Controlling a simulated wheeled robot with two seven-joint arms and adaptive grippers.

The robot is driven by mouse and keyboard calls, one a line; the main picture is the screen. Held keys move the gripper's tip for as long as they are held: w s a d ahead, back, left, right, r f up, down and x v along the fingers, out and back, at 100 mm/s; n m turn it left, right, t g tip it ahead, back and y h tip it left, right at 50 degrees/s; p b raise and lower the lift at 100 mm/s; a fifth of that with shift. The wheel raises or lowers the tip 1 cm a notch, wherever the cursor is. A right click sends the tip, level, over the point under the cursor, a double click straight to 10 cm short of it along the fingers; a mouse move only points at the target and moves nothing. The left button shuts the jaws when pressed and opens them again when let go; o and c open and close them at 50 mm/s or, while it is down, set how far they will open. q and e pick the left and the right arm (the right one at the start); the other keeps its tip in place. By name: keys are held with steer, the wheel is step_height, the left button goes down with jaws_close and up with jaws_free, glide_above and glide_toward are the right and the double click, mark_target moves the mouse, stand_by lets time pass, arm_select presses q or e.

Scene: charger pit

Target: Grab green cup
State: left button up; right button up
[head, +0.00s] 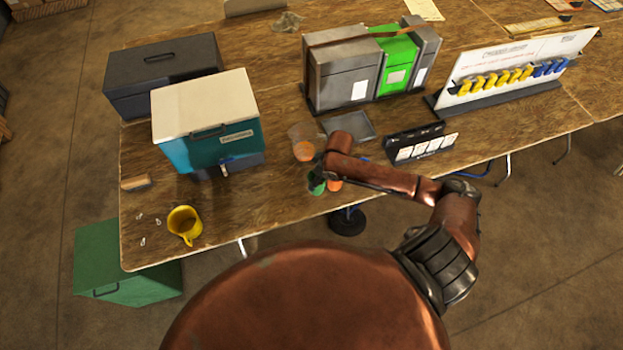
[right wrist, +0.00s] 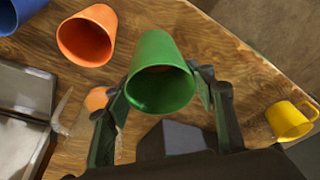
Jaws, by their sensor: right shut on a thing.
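The green cup (right wrist: 160,72) is between the two fingers of my right gripper (right wrist: 163,88) in the right wrist view. The fingers press on it from both sides. In the head view the green cup (head: 316,183) shows in part near the table's front edge, under my right arm, which hides much of it and the fingers. I cannot tell whether the cup is lifted off the table. My left gripper is not in view.
An orange cup (right wrist: 87,38) and a blue cup (right wrist: 20,12) stand beside the green one. A clear container (head: 302,143) with something orange is close by. A yellow mug (head: 184,224) stands left. A teal box (head: 208,120) and card holder (head: 420,144) flank the area.

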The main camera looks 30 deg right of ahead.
steer(key=s+d+r, duration=0.3)
steer(key=s+r, duration=0.2)
steer(key=s, duration=0.4)
steer(key=shift+s+r, duration=0.15)
steer(key=shift+s, duration=0.1)
steer(key=shift+s+a, duration=0.1)
stand_by(0.8)
